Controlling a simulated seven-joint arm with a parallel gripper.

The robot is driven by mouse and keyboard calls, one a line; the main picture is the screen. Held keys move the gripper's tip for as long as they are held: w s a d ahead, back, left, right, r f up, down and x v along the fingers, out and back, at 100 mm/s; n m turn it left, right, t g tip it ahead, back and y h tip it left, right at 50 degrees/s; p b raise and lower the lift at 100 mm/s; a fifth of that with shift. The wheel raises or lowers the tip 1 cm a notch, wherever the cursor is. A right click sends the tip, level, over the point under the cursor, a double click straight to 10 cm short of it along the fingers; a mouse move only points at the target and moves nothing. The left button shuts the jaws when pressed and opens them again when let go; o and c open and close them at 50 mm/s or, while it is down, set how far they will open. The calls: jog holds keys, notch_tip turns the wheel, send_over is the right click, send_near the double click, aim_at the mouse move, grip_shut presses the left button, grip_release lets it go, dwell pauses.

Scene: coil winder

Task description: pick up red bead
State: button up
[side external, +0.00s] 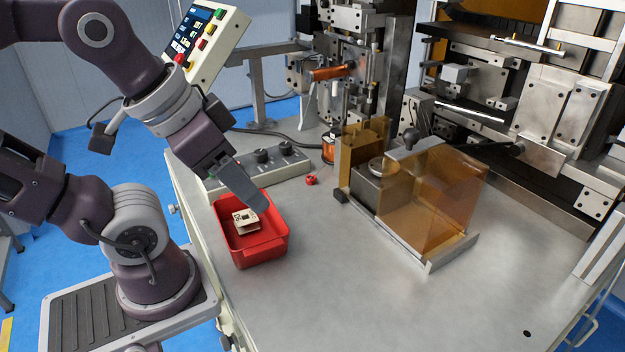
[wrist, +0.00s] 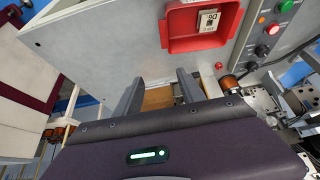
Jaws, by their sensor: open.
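The red bead (side external: 311,180) is small and lies on the grey table, behind and right of the red tray (side external: 281,247). In the wrist view the bead (wrist: 218,66) shows just below the tray (wrist: 205,43), right of the fingers. My gripper (side external: 262,207) appears above the tray in the side view, clear of the bead. The wrist view shows its two fingers (wrist: 157,84) apart, with nothing held between them. A cream block with dark markings (side external: 245,221) lies in the tray.
A control box with knobs (side external: 262,167) stands behind the tray. An amber transparent guard (side external: 440,190) and a copper-coloured spool (side external: 328,149) stand near the bead. Machinery (side external: 560,110) fills the back right. The front of the table (side external: 370,300) is clear.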

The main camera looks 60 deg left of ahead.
dwell(0.3)
jog(key=c, duration=0.3)
jog(key=m+g, duration=0.3)
jog(key=g, duration=0.2)
send_over(310, 177)
jog(key=s, duration=0.1)
notch_tip(310, 177, down, 10)
jog(key=shift+r, duration=0.1)
jog(key=shift+g, duration=0.3)
jog(key=f, duration=0.5)
jog(key=w+f, duration=0.1)
jog(key=f, duration=0.1)
jog(key=shift+f, duration=0.4)
grip_shut()
